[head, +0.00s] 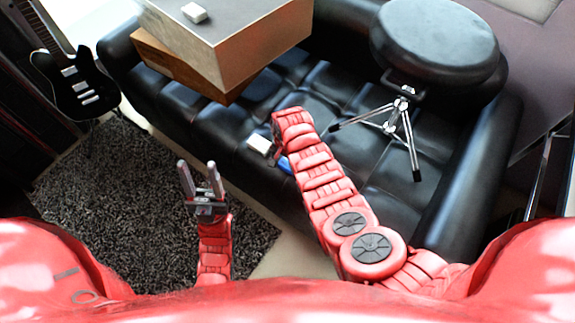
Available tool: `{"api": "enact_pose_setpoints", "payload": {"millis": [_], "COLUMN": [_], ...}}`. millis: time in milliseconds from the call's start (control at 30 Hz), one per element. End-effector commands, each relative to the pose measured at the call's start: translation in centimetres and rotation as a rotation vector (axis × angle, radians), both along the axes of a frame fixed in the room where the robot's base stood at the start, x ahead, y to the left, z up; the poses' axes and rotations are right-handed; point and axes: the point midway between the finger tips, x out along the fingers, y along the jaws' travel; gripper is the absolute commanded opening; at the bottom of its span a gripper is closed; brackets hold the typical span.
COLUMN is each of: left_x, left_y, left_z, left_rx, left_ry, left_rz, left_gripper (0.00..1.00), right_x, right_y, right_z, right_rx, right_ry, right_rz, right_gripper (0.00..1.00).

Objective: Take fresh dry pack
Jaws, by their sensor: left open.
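A small white pack (195,12) lies on top of a large box at the upper left. A second small white item (259,144) lies by the front edge of the black sofa, beside my right arm. A bit of something blue (285,164) shows next to it, mostly hidden by that arm. I cannot tell which is the fresh dry pack. My left gripper (201,178) is open and empty above the rug, left of and below the second white item. My right arm reaches up over the sofa; its gripper is hidden behind the arm's end.
The black sofa (350,150) fills the middle. The large box (265,45) and a black round stool or case (435,45) with metal legs stand on it. A black guitar (75,85) stands at the left. The dark grey rug (120,200) looks clear.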

Motion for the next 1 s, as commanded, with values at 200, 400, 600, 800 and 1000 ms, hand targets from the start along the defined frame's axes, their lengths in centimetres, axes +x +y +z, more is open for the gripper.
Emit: {"api": "enact_pose_setpoints", "payload": {"millis": [200,400,600,800,1000], "left_x": [0.00,0.00,0.00,0.00,0.00], "left_y": [0.00,0.00,0.00,0.00,0.00], "left_z": [0.00,0.00,0.00,0.00,0.10], "left_rx": [0.000,0.000,0.000,0.000,0.000], "left_ry": [0.000,0.000,0.000,0.000,0.000], "left_rz": [0.000,0.000,0.000,0.000,0.000], "left_gripper": [0.50,0.50,0.50,0.50,0.50], "right_x": [0.05,0.03,0.01,0.01,0.00], "right_y": [0.02,0.01,0.00,-0.01,-0.02], "right_z": [-0.05,-0.05,-0.05,-0.05,0.18], "right_rx": [0.000,0.000,0.000,0.000,-0.001], "right_ry": [-0.001,-0.001,0.000,0.000,0.001], "right_rz": [0.001,0.000,0.000,0.000,0.000], "right_gripper": [1.00,0.66,0.30,0.21,0.21]}}
